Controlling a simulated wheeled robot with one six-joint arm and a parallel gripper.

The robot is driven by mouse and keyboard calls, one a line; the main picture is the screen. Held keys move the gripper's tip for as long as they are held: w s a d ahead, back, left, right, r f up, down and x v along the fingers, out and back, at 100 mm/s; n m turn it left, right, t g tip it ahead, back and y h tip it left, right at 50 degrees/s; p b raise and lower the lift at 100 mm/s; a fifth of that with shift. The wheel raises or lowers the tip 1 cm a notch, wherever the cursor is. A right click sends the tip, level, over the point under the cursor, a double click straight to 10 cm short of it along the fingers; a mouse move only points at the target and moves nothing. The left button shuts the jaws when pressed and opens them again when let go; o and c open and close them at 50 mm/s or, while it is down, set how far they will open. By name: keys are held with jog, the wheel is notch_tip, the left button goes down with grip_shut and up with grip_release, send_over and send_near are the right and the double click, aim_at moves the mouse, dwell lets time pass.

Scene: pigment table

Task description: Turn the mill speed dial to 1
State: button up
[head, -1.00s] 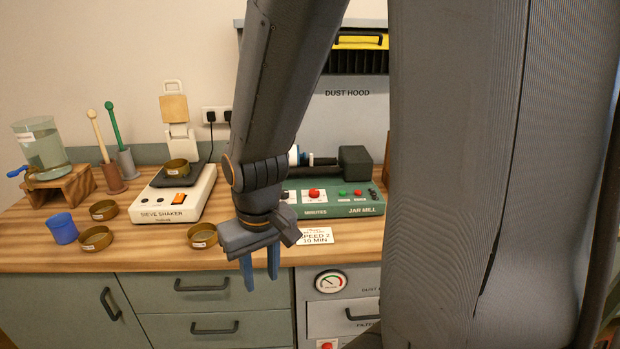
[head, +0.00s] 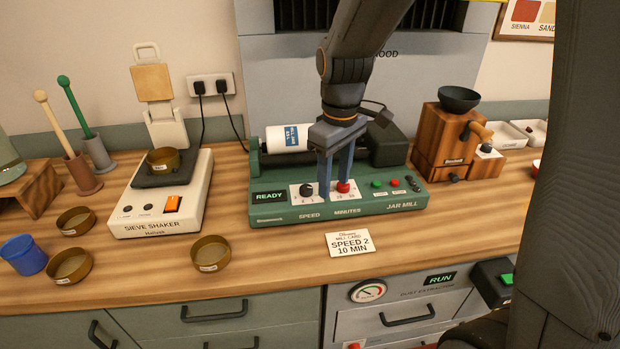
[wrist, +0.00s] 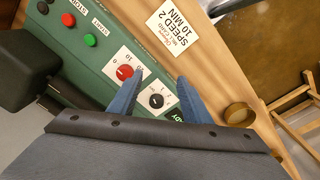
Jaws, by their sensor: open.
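The green jar mill (head: 275,206) stands on the wooden bench, its display reading READY. Its black speed dial (head: 306,190) sits on a white plate at the left of the panel; the red minutes dial (head: 343,186) is to its right. My gripper (head: 334,195) is open and empty, its blue fingers pointing down at the panel, close to the red dial. In the wrist view the black dial (wrist: 156,101) shows between the blue fingers, and the red dial (wrist: 124,72) is outside them. I cannot tell whether the fingers touch anything. The black dial's exact setting is too small to read.
A mill card (head: 350,243) reading SPEED 2, 10 MIN lies in front of the mill. The sieve shaker (head: 140,217) and several brass sieves are at left. A wooden grinder (head: 440,150) stands at right. The bench front between sieve and card is clear.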

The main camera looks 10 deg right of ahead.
aim_at(306, 187)
jog(key=w+a+n, duration=0.1)
jog(key=w+n, duration=0.1)
jog(key=w+a+r+n, duration=0.1)
jog(key=w+a, duration=0.1)
jog(key=w+a+r+n, duration=0.1)
jog(key=w+a+n, duration=0.1)
jog(key=shift+w+a+r+n+g, duration=0.1)
jog(key=shift+w+r+n+g, duration=0.1)
jog(key=shift+n+g, duration=0.1)
jog(key=shift+f+p, duration=1)
jog(key=shift+f, duration=2.85)
jog(key=c, duration=1)
